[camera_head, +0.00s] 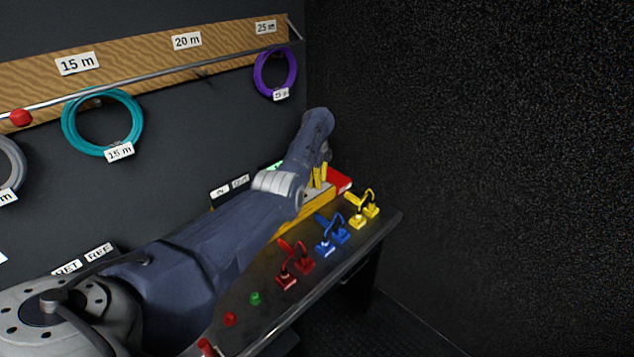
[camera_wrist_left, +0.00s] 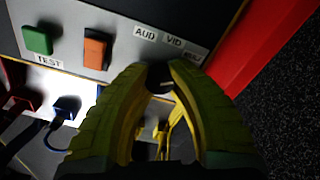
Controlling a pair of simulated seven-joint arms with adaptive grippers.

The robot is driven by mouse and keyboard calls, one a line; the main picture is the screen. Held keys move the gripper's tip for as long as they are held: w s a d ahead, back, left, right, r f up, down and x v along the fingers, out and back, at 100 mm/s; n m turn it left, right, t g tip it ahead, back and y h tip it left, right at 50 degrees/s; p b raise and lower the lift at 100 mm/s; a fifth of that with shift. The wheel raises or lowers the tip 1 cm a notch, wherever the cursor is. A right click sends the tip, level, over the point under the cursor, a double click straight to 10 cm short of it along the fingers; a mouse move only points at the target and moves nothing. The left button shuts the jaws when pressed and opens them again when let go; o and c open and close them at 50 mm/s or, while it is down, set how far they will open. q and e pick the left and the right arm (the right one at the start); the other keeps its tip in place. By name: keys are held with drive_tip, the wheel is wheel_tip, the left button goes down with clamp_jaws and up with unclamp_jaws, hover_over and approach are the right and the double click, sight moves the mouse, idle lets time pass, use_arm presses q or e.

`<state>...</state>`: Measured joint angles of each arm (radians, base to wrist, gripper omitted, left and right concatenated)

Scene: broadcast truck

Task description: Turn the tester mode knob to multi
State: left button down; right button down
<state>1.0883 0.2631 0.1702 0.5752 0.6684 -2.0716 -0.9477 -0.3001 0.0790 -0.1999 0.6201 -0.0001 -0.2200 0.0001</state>
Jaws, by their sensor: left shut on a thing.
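The tester is a yellow box (camera_head: 300,222) with a grey top, standing on the dark bench. The left wrist view shows its grey panel (camera_wrist_left: 120,48) with labels AUD (camera_wrist_left: 145,32), VID (camera_wrist_left: 174,41) and a third, partly covered one (camera_wrist_left: 194,56). The dark mode knob (camera_wrist_left: 160,78) lies below these labels. My left gripper (camera_head: 320,178) is over the tester, and in the left wrist view its yellow-green fingers (camera_wrist_left: 159,72) are shut on the knob. The fingers hide most of it, so I cannot tell which label it points to. My right gripper is out of view.
A green button (camera_wrist_left: 38,40) and an orange switch (camera_wrist_left: 96,50) are beside the knob. A red block (camera_head: 340,181) adjoins the tester's right end. Red (camera_head: 296,262), blue (camera_head: 332,237) and yellow (camera_head: 364,211) cabled connectors stand along the bench front. Coiled cables (camera_head: 103,122) hang on the wall.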

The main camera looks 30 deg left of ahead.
use_arm(q)
drive_tip(key=shift+w+d+r, duration=0.1)
drive_tip(key=shift+d+r, duration=0.05)
idle(0.3)
drive_tip(key=c, duration=1.5)
unclamp_jaws()
drive_tip(key=o, duration=0.4)
drive_tip(key=shift+o, duration=0.2)
wheel_tip(320, 180, up, 12)
